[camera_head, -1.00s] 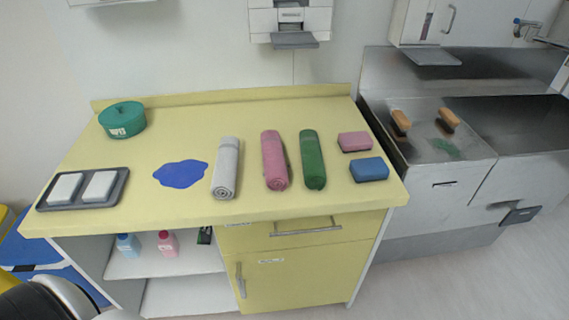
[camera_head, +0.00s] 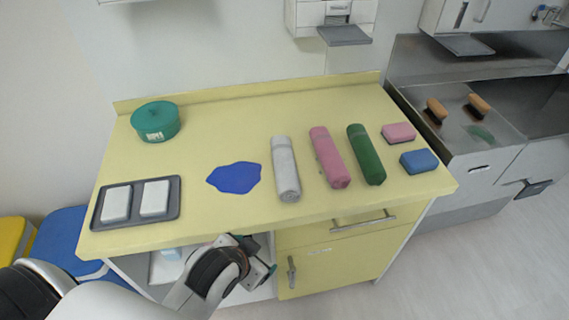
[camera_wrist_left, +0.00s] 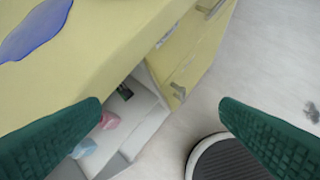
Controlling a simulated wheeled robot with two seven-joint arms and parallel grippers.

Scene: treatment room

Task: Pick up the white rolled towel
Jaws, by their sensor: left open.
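The white rolled towel (camera_head: 285,168) lies on the yellow counter (camera_head: 200,215), left of a pink rolled towel (camera_head: 329,157) and a green rolled towel (camera_head: 366,154). My left gripper (camera_head: 262,262) is below the counter's front edge, in front of the open shelf and clear of the white towel. In the left wrist view its two green fingers (camera_wrist_left: 160,118) stand wide apart with nothing between them. The white towel is not in the wrist view. My right gripper is not in view.
A blue puddle-like patch (camera_head: 234,178) lies left of the white towel. The counter's front edge is above my gripper.

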